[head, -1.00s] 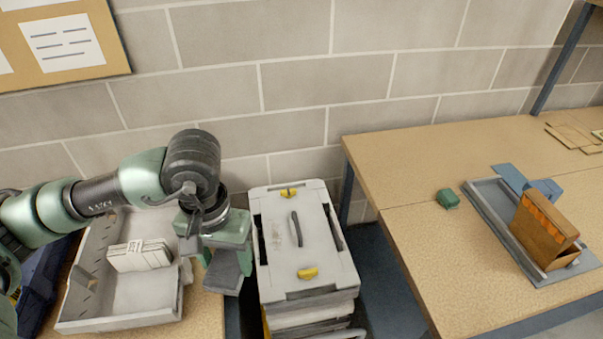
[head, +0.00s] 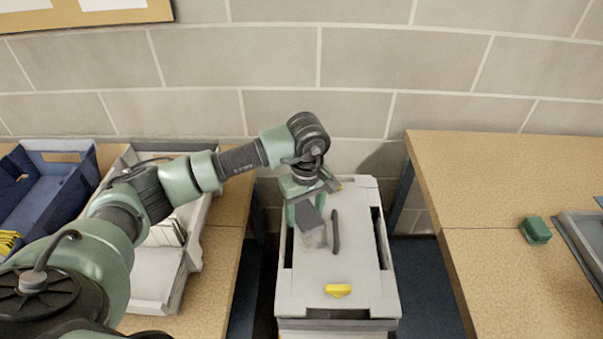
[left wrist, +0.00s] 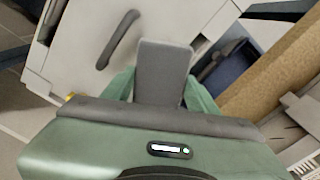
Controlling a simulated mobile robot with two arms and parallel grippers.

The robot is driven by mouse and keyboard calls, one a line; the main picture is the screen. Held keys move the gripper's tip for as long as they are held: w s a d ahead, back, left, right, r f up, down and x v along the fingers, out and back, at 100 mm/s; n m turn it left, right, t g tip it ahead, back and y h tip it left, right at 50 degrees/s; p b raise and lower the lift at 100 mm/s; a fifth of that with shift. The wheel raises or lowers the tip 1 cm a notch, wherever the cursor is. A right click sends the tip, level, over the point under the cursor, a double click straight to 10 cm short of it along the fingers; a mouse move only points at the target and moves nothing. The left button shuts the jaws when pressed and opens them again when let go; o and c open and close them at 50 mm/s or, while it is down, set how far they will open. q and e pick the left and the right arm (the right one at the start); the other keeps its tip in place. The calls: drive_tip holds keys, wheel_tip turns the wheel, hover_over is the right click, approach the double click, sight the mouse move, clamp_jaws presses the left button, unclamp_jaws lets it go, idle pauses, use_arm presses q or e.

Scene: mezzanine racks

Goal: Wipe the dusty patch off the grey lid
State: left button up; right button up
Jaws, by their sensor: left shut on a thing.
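The grey lid (head: 358,262) tops a stack between two tables, with a dark handle (head: 336,232) in its middle and yellow latches at its ends. My left gripper (head: 304,203) is shut on a grey block (head: 310,219), over the lid just left of the handle. In the left wrist view the grey block (left wrist: 163,72) sticks out between the green fingers, beside the handle (left wrist: 118,38). A faint smudge, the dusty patch (head: 316,239), shows at the block's near end, partly hidden by it. I cannot tell whether the block touches the lid. My right gripper is out of view.
A grey tray (head: 157,294) holding a white bundle (head: 166,233) and a blue bin (head: 62,192) are on the left table. On the right table (head: 470,180) are a small green block (head: 535,230) and another tray's edge. A block wall is close behind.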

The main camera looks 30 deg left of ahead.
use_arm(q)
drive_tip(key=w+a+r+n, duration=0.3)
drive_tip(key=w+a+n, duration=0.2)
drive_tip(key=w+n, duration=0.5)
drive_tip(key=shift+s+a+f+n+b, duration=0.1)
drive_tip(key=shift+s+f+n+b, duration=0.4)
drive_tip(key=shift+f, duration=0.7)
drive_tip(key=shift+s+f+n+b, duration=0.3)
drive_tip(key=shift+f+b, duration=0.4)
drive_tip(key=shift+f, duration=0.45)
drive_tip(key=shift+s+a+f+n+b, duration=0.1)
drive_tip(key=shift+s+f+n+b, duration=0.4)
drive_tip(key=shift+f, duration=0.7)
drive_tip(key=shift+w, duration=0.15)
